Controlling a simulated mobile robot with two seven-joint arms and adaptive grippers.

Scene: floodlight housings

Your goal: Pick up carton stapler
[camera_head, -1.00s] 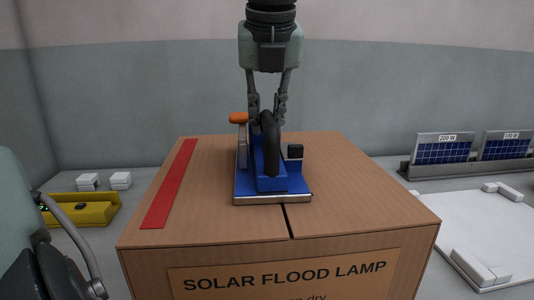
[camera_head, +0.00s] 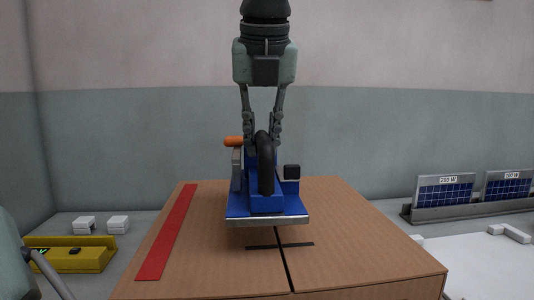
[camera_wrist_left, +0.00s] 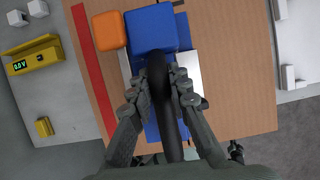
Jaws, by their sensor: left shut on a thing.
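The carton stapler (camera_head: 266,204) has a blue body and base plate, a black curved handle, an orange knob and a small black block. It is upright, with its base a little above the top of the cardboard carton (camera_head: 365,240). My left gripper (camera_head: 262,143) reaches down from above and is shut on the black handle. In the left wrist view the gripper (camera_wrist_left: 160,82) has its fingers on both sides of the handle, and the blue block (camera_wrist_left: 151,28) and orange knob (camera_wrist_left: 109,30) show ahead. My right gripper is not in view.
A red strip (camera_head: 167,234) lies along the carton's left side. A thin dark strip (camera_head: 280,245) crosses the centre seam under the stapler. A yellow device (camera_head: 70,254) and white blocks stand left, solar panels (camera_head: 445,193) in a grey rack and a white board (camera_head: 490,262) right.

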